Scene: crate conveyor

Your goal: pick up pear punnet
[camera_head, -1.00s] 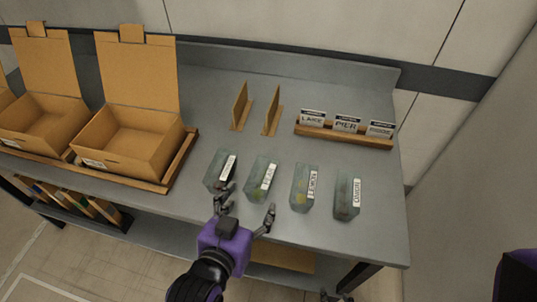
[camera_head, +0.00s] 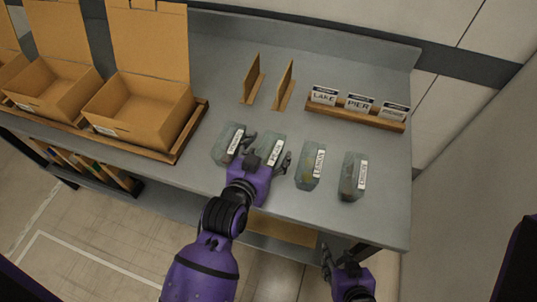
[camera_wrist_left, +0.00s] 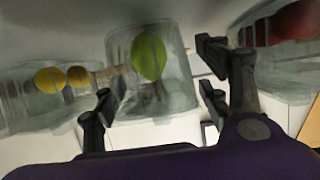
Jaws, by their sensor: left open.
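The pear punnet (camera_head: 268,148) is a clear box with a white label that seems to read PEAR, second from left in the row on the grey table. In the left wrist view the punnet (camera_wrist_left: 136,92) shows a green fruit inside, between the two dark fingers. My left gripper (camera_head: 268,148) is open, with one finger on each side of the punnet near its front. I cannot tell whether the fingers touch it. My right gripper (camera_head: 327,256) hangs low beyond the table's front edge, its jaw state unclear.
Another punnet (camera_head: 226,140) stands close on the left, and two more, a yellow-fruit one (camera_head: 305,180) and an end one (camera_head: 347,186), on the right. Two brown dividers (camera_head: 252,78), a wooden card holder (camera_head: 355,117) and open cardboard boxes (camera_head: 119,120) stand behind and left.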

